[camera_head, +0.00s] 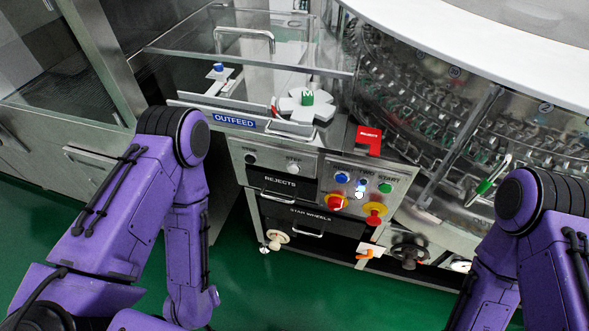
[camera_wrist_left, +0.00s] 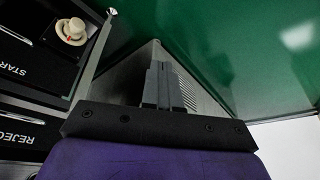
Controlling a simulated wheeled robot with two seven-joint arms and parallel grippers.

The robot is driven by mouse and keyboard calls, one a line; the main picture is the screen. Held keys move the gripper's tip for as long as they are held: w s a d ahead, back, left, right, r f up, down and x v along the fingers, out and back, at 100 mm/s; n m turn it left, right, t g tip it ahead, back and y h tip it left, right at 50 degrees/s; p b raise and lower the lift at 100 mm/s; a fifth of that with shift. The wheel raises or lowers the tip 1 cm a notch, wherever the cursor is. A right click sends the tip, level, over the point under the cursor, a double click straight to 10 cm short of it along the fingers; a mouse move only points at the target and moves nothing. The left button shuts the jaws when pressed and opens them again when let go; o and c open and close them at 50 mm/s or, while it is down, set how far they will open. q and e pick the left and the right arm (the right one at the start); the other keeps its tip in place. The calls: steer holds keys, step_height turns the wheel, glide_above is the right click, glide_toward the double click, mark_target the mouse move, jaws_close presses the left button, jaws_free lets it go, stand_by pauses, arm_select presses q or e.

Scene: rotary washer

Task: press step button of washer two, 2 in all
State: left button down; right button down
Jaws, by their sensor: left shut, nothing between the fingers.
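The washer's control panel (camera_head: 325,181) is in the middle of the head view. Its left part has a black knob (camera_head: 250,158) and a white button (camera_head: 292,168) with a small label that seems to read STEP. Its right part has a blue button (camera_head: 341,177), a pale lit button (camera_head: 361,187) and a green button (camera_head: 385,188), with labels too small to read surely. I cannot tell which button belongs to washer two. My left gripper (camera_wrist_left: 170,85) shows in the left wrist view, shut and empty, beside the cabinet front and touching no button. My right gripper is out of view.
REJECTS and STAR WHEELS drawers (camera_head: 290,185) lie below the panel; a cream knob (camera_wrist_left: 72,31) sticks out low. The green floor (camera_head: 260,295) in front is clear.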

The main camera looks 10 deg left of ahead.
mark_target(293, 170)
arm_select(q)
steer(key=w+d+n+h+b, duration=0.2)
steer(key=w+d+n+h, duration=0.4)
steer(key=d+n, duration=0.6)
steer(key=w+d+r+n+t+h+b, duration=0.1)
steer(key=w+r+n+t, duration=0.5)
steer(key=w+r, duration=0.8)
steer(key=w+n+h, duration=0.1)
steer(key=w+n, duration=0.2)
steer(key=shift+w+d+r+n+h, duration=0.2)
steer(key=shift+w+d+n+h, duration=0.1)
steer(key=shift+w+n+h, duration=0.1)
steer(key=w, duration=0.8)
steer(key=shift+w+d, duration=0.2)
steer(key=shift+w, duration=0.2)
